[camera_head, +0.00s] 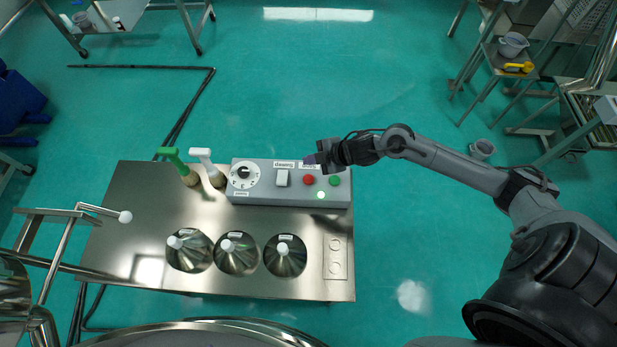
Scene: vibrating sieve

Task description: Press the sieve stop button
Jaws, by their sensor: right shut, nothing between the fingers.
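A grey control box (258,197) stands at the back right of the steel table. On its sloped face are a dial (243,175), a pale rocker switch (281,178), a red button (308,180) and a green button (334,181). A small green lamp (320,195) below the two buttons is lit. My right gripper (312,158) is shut and empty. In the picture it is just above the red button, over the box's back edge; its exact height is hard to tell. It covers part of the labels. My left gripper is not in view.
The steel table (125,215) holds several cone-shaped lids (237,262) in front of the box. A green-handled brush (175,160) and a white-handled brush (204,160) stand left of the box. A round metal rim (200,333) shows at the bottom.

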